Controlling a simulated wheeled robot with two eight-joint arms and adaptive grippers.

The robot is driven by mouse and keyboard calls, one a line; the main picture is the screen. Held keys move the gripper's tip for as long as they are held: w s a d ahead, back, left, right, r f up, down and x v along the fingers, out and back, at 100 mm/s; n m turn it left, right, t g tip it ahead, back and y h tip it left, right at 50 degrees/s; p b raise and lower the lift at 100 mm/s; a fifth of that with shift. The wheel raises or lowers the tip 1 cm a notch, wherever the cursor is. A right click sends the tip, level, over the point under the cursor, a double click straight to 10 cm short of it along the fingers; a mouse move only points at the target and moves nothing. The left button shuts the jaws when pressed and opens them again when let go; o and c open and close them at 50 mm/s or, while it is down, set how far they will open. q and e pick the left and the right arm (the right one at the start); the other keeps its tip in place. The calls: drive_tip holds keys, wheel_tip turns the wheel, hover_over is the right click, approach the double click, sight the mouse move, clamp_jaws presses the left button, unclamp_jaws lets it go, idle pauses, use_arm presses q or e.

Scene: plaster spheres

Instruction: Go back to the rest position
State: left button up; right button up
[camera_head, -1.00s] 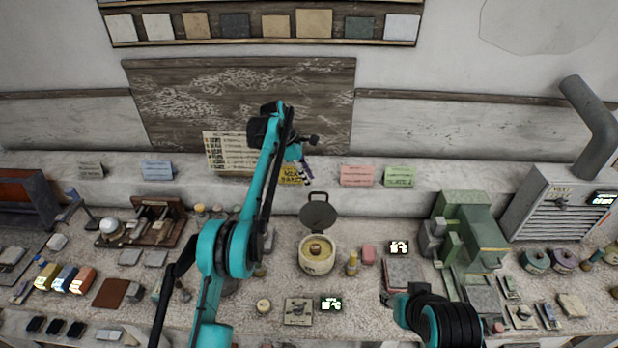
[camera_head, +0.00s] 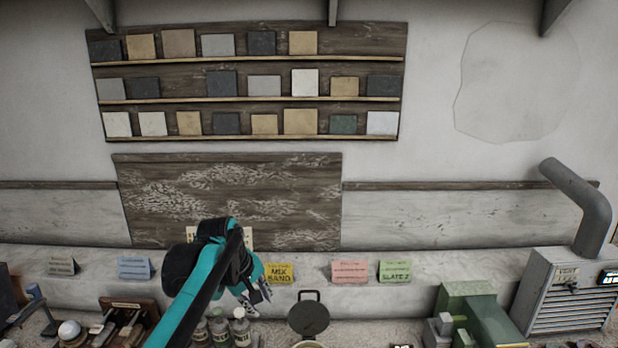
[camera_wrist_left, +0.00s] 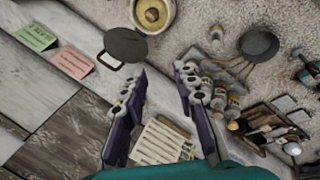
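My left gripper (camera_head: 255,303) is in the lower middle of the head view, above the back of the bench, left of the yellow card (camera_head: 279,272). In the left wrist view, its two purple fingers (camera_wrist_left: 163,82) are spread apart with nothing between them. My right gripper is not in view. My left arm hides part of the bench and most of a pale sheet behind it.
A round dark lid (camera_head: 309,318) stands near the gripper. In the wrist view, a pot with yellow contents (camera_wrist_left: 153,14) and a pan (camera_wrist_left: 259,44) lie beyond the fingers. Bottles (camera_head: 241,328) are just below the gripper. A green machine (camera_head: 470,310) stands right.

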use_arm(q)
drive_tip(key=s+a+f+m+t+b, duration=0.1)
drive_tip(key=s+a+f+m+b, duration=0.1)
drive_tip(key=s+f, duration=0.4)
drive_tip(key=s+a+f+m+t+y+b, duration=0.1)
drive_tip(key=s+f+m, duration=0.3)
drive_tip(key=s, duration=0.6)
drive_tip(key=s+a+f+m+t+y+b, duration=0.1)
drive_tip(key=s+a+f+m+b, duration=0.2)
drive_tip(key=s+f, duration=0.5)
drive_tip(key=shift+s+f+b, duration=0.25)
drive_tip(key=shift+f+b, duration=0.05)
drive_tip(key=shift+f, duration=0.05)
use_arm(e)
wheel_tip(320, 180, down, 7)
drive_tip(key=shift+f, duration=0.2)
